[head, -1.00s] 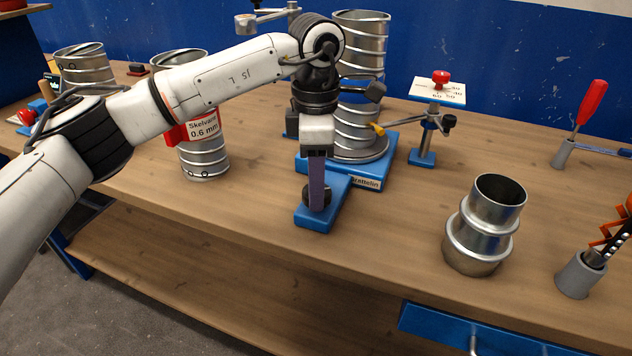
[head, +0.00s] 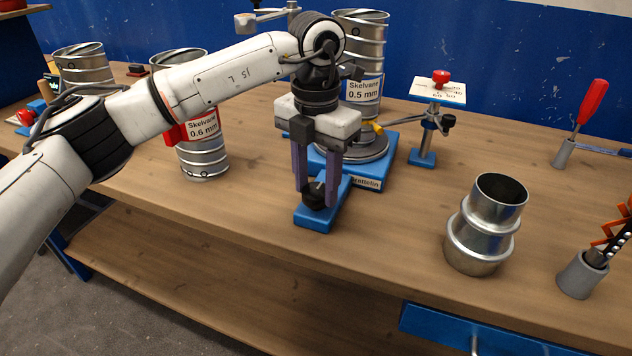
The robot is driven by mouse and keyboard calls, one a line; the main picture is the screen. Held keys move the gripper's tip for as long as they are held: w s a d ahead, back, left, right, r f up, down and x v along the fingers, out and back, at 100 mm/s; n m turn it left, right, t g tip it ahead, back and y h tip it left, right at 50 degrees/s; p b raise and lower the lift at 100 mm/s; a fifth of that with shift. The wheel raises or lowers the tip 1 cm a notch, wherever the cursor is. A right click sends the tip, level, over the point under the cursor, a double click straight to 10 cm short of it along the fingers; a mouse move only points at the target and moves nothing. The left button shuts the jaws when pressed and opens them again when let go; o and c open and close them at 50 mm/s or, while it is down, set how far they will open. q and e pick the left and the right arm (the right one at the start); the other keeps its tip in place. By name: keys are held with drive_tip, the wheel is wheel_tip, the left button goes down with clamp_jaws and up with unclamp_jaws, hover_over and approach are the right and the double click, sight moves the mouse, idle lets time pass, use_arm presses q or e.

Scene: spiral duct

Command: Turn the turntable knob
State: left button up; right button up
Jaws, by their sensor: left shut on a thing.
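The turntable (head: 377,168) is a blue base with a grey round plate, and a blue arm (head: 318,217) reaches toward the front. A small black knob (head: 314,194) sits on that arm. My left gripper (head: 317,200) points straight down with its two purple fingers on either side of the knob, shut on it. A spiral duct (head: 361,35) stands upright on the plate, with a white label reading "Skelvane 0.5 mm" facing front. My left wrist hides part of the duct and base. My right gripper is not in view.
A metal duct fitting (head: 483,230) and a grey tool holder (head: 580,275) stand at front right. Another labelled duct (head: 203,160) is on the left under my arm. Bench between turntable and fitting is clear.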

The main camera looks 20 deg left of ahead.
sight(316, 190)
use_arm(q)
drive_tip(key=shift+n, duration=1.1)
drive_tip(key=o, duration=1.1)
drive_tip(key=shift+c, duration=0.2)
wheel_tip(316, 190, up, 10)
drive_tip(key=shift+r, duration=0.25)
